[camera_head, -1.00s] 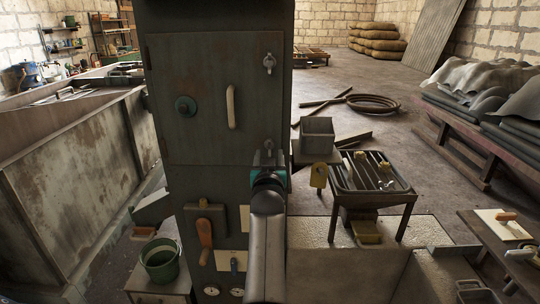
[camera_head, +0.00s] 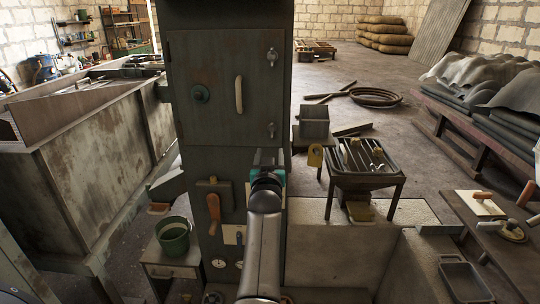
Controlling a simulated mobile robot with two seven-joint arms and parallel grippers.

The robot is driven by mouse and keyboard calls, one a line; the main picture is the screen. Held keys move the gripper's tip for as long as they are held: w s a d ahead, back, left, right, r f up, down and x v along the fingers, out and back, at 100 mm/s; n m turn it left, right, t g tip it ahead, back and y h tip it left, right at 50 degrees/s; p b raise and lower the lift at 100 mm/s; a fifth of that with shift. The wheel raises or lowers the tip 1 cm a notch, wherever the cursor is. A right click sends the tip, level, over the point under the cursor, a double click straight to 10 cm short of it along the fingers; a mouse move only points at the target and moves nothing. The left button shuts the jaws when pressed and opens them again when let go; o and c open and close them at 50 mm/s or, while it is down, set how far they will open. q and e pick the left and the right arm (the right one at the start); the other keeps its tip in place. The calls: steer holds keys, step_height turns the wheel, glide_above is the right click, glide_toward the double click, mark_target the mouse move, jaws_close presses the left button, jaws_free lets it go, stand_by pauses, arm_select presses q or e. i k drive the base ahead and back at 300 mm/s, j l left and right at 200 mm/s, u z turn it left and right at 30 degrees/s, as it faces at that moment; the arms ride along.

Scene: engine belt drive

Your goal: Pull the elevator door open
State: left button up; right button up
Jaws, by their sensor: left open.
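The elevator door (camera_head: 218,112) is a dark, rust-stained metal panel in the front of a tall column. It looks shut, flush with its frame. My right gripper is out of view.
An orange-handled lever (camera_head: 214,209) is on the column below the door. A green bucket (camera_head: 173,236) stands on a small cabinet to the left. A long rusty trough (camera_head: 95,160) fills the left. A slatted table (camera_head: 368,172) stands to the right, with open floor behind it.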

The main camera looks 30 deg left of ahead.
mark_target(246, 93)
steer(key=u, duration=1.35)
